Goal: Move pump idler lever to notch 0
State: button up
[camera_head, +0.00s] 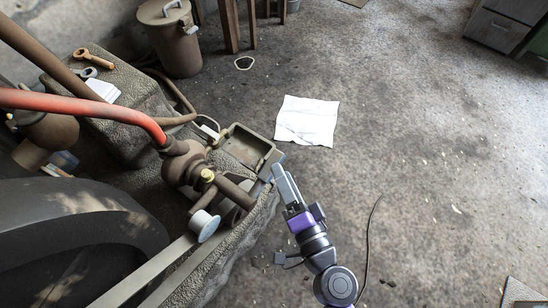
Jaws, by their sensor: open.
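My gripper (282,178) is open and points up and left, beside the metal tray at the pump's right side. Its long grey fingers look empty; I cannot tell whether they touch anything. The pump (185,163) is a brown cast body with a red pipe (90,103) running into it. A yellow fitting (207,175) sits on the pump's front. Below it, a pale-faced round part (205,226) stands at the end of a flat grey belt (150,270). I cannot clearly make out the pump idler lever or its notches among the brown parts there.
A metal tray (235,152) stands on the stone ledge (118,130), left of my gripper. A large dark wheel (70,235) fills the lower left. A lidded can (170,40) stands behind. White paper (307,121) lies on the floor. Floor to the right is mostly clear, with a thin cable (368,245).

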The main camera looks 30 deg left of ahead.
jog(key=x, duration=0.8)
jog(key=shift+a+r, duration=0.1)
jog(key=shift+a, duration=0.05)
jog(key=shift+c, duration=0.4)
grip_shut()
dwell(0.9)
